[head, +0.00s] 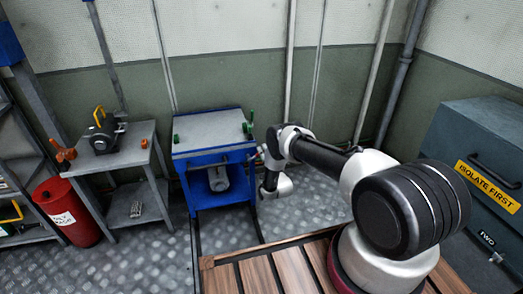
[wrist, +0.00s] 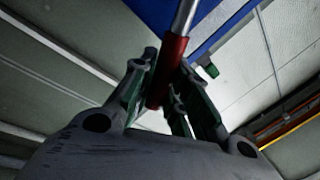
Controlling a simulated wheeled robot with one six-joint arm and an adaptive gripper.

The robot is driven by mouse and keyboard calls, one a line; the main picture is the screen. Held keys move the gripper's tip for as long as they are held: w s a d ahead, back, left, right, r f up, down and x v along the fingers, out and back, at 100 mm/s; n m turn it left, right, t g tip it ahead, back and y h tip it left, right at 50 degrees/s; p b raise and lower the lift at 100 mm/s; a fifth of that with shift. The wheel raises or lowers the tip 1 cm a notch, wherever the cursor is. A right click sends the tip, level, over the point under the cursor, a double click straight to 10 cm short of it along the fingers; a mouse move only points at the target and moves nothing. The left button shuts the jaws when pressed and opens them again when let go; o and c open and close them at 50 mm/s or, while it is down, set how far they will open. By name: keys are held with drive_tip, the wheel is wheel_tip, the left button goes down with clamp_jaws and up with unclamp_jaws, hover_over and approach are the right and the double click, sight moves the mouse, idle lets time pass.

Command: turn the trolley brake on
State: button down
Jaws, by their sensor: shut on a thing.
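The blue trolley (head: 222,157) with a grey top stands against the back wall in the head view. My gripper (wrist: 160,95) is shut around a red grip (wrist: 172,58) on a bare metal rod (wrist: 184,17) in the wrist view. The rod runs up toward a blue surface, which looks like the trolley. It appears to be the brake lever. In the head view my arm reaches the trolley's right side, where my fingers and the lever are too small and covered to make out clearly.
A grey bench (head: 128,160) with a dark device stands left of the trolley, and a red drum (head: 66,212) is beside it. A dark cabinet (head: 480,150) stands at right. A wooden slatted platform (head: 255,272) lies in front. Metal floor shows between.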

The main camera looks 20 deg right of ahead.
drive_tip(key=shift+d+f+m+h, duration=0.3)
drive_tip(key=shift+f+m, duration=0.4)
drive_tip(key=shift+m, duration=0.4)
drive_tip(key=c, duration=1.4)
unclamp_jaws()
drive_tip(key=shift+o, duration=0.2)
drive_tip(key=s+f, duration=0.2)
drive_tip(key=s, duration=0.9)
drive_tip(key=shift+s+d+f, duration=0.15)
drive_tip(key=shift+s+d, duration=0.25)
